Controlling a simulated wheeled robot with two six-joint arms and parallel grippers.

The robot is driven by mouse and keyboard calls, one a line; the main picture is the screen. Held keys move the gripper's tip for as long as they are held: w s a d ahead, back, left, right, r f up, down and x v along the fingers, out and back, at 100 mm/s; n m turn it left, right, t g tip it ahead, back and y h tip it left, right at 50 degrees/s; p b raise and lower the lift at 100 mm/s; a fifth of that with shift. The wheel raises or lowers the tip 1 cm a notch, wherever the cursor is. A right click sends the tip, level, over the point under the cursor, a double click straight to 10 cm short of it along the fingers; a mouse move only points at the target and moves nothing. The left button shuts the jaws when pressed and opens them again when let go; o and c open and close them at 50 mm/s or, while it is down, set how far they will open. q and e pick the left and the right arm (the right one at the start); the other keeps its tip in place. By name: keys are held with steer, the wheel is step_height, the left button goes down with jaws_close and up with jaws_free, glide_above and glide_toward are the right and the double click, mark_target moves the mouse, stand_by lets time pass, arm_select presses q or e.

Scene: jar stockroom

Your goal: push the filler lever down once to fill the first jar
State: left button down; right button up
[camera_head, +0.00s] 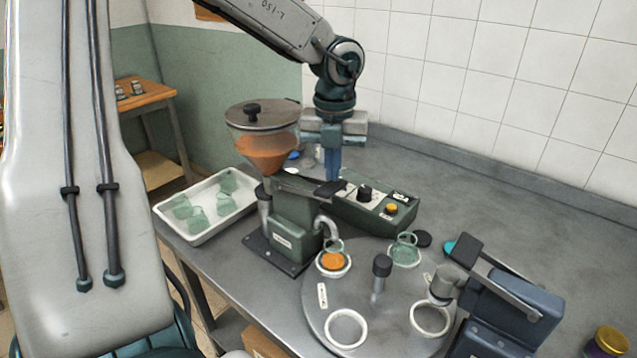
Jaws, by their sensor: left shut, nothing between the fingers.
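The green filler (292,215) stands on the table with a round hopper (262,135) holding orange stuff. Its lever (300,184) sticks out to the right and ends in a black pad (329,188). My left gripper (332,178) is shut and empty, pointing straight down at the pad; whether it touches is hard to tell. The first jar (333,260) stands in a white ring under the filler's spout (327,225), with orange stuff inside. My right gripper is not in view.
The grey turntable (386,325) carries a second, empty-looking glass jar (404,251) and bare white rings. A green control box (375,208) stands behind. A blue-grey machine (515,300) with a lever is at right.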

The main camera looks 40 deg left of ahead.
arm_select(q)
steer(key=shift+r, duration=0.1)
stand_by(0.4)
steer(key=shift+r+p, duration=1.55)
steer(key=shift+r, duration=0.9)
